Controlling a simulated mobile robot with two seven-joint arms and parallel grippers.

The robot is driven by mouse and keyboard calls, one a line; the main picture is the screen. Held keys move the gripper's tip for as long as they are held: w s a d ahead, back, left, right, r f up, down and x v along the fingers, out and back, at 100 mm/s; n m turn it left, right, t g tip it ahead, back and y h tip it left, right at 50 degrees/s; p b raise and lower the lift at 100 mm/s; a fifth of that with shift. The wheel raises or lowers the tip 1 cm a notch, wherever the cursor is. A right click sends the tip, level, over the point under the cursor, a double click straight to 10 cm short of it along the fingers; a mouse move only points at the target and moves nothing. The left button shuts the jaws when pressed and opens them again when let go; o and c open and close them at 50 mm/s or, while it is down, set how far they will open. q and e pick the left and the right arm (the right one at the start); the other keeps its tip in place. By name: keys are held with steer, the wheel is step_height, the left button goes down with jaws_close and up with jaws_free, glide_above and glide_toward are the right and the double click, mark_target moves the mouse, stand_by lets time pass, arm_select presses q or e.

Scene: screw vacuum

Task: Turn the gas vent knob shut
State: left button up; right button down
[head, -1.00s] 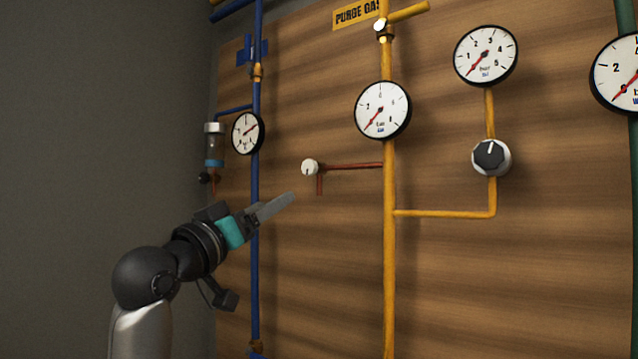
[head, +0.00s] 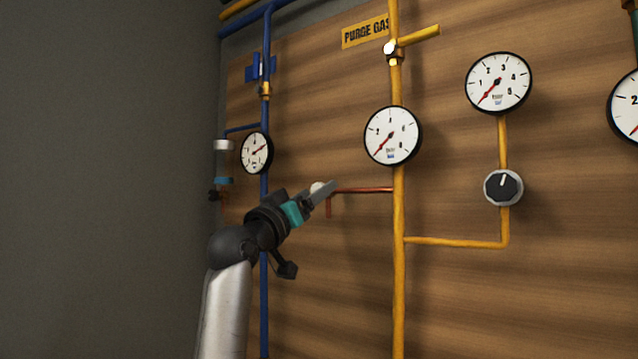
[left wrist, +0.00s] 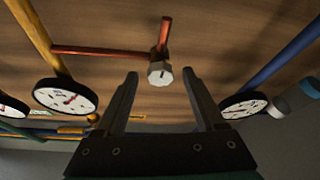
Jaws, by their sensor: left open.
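A small white knob (head: 316,187) sits on the end of a thin red pipe (head: 362,190) that branches left from the yellow pipe. I take it for the gas vent knob. My left gripper (head: 326,190) is at it and partly covers it in the head view. In the left wrist view, the knob (left wrist: 160,78) shows between the two open fingertips, apart from both as seen there. How far the tips are from it in depth is hard to tell. My left gripper is open and empty. My right gripper is not in view.
A blue pipe (head: 264,310) with a gauge (head: 256,153) runs behind my left arm. A yellow pipe (head: 398,280) with a gauge (head: 392,136) stands right of the knob. A black knob (head: 503,188) is farther right. The wooden panel (head: 330,310) below is bare.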

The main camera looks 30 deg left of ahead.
arm_select(q)
steer(key=shift+p+x, duration=0.3)
steer(key=shift+x, duration=0.95)
steer(key=shift+c, duration=0.4)
jaws_close()
